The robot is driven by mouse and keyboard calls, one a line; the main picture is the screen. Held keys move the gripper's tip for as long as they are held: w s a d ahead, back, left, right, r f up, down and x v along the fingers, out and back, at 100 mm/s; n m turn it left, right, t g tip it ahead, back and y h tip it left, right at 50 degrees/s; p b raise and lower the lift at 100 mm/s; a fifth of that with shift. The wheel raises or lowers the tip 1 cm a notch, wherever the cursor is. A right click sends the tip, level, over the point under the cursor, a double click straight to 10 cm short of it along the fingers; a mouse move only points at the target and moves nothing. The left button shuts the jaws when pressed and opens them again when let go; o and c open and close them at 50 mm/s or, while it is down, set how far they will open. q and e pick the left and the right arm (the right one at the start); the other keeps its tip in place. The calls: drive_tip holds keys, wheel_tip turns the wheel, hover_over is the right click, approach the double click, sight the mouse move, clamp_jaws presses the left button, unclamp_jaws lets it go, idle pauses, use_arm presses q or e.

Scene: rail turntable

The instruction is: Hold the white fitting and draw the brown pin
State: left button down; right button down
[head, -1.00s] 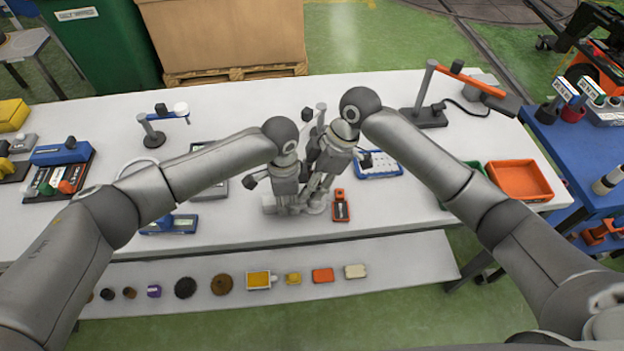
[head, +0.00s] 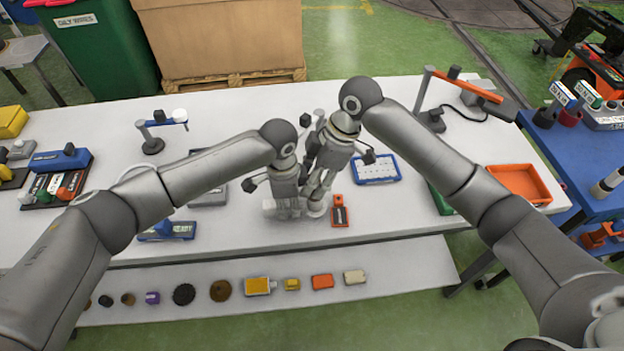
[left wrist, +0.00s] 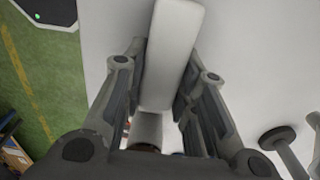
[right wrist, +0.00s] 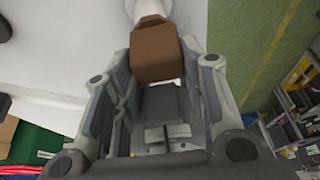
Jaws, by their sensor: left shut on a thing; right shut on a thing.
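The white fitting (left wrist: 170,55) is a smooth white bar with a rounded part below it in the left wrist view. My left gripper (head: 284,208) is shut on it low over the white table, and its fingers lie on both sides of the bar. The brown pin (right wrist: 154,50) is a blocky brown piece between the fingers of my right gripper (head: 317,196), which is shut on it. A white round part (right wrist: 150,8) shows just beyond the pin's far end. I cannot tell how deep the pin sits in it. In the head view the grippers stand close together and hide most of both pieces.
An orange and black block (head: 339,212) stands just right of the grippers. A blue-rimmed tray (head: 376,182) is behind it, and an orange bin (head: 548,196) is at the right. A blue device (head: 160,234) lies left. The table (head: 400,225) is clear at front right.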

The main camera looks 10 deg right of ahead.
drive_tip(key=shift+y, duration=0.3)
drive_tip(key=shift+w+a+r, duration=0.1)
drive_tip(key=shift+a+r, duration=0.1)
drive_tip(key=shift+r, duration=0.5)
drive_tip(key=shift+s+a+r, duration=0.1)
drive_tip(key=shift+a+r, duration=0.15)
drive_tip(key=shift+r, duration=0.4)
drive_tip(key=shift+w+a+r, duration=0.1)
drive_tip(key=shift+a+r, duration=0.1)
drive_tip(key=shift+r, duration=0.5)
drive_tip(key=c, duration=1.1)
unclamp_jaws()
drive_tip(key=shift+c, duration=0.2)
drive_tip(key=shift+o, duration=0.4)
drive_tip(key=shift+f, duration=0.2)
drive_tip(key=shift+d+f, duration=0.1)
drive_tip(key=shift+f, duration=0.1)
